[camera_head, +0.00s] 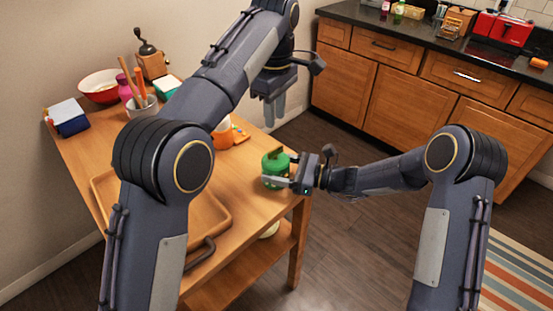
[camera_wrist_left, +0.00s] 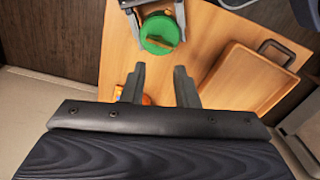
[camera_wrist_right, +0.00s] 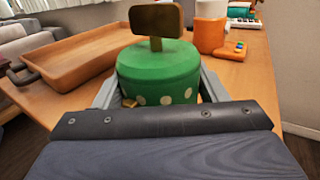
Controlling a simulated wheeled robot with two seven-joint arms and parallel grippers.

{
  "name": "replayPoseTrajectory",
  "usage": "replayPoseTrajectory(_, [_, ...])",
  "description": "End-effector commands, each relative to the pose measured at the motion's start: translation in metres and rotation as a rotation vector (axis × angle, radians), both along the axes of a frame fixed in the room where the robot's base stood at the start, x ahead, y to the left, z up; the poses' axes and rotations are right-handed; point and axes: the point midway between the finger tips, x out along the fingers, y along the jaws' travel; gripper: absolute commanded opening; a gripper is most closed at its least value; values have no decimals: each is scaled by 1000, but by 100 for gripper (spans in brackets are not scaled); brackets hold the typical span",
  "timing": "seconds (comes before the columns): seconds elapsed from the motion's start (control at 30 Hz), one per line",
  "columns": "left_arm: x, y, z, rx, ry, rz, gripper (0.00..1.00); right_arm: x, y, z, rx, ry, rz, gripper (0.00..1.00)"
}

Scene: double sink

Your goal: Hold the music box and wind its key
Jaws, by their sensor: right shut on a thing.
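The music box (camera_head: 276,160) is a green round box with pale dots, near the right edge of the wooden table. Its flat brass key (camera_wrist_right: 156,20) stands up from the lid in the right wrist view. My right gripper (camera_head: 276,179) is shut around the box, with one finger on each side of it in the right wrist view. My left gripper (camera_head: 273,119) points down above the far side of the table, higher than the box. Its fingers are apart and empty in the left wrist view (camera_wrist_left: 159,72), where the box (camera_wrist_left: 159,33) shows beyond them.
A wooden tray (camera_head: 206,222) with a dark handle lies on the near part of the table. An orange mug (camera_head: 222,136) stands behind the box. A red and white bowl (camera_head: 100,86), utensil pot (camera_head: 143,108) and coffee grinder (camera_head: 151,62) stand at the back.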

Motion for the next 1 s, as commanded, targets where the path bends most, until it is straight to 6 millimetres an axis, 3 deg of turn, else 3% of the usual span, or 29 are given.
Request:
replayPoseTrajectory(0.5, [1, -1, 17, 1, -1, 1075, 27, 0, 0, 0, 0, 1, 0, 40])
replayPoseTrajectory(0.77, [0, -2, 17, 3, -1, 1278, 27, 0, 0, 0, -1, 1, 0, 40])
replayPoseTrajectory(1.0, [-1, -1, -7, 4, 1, 1283, 27, 0, 0, 0, -1, 1, 0, 40])
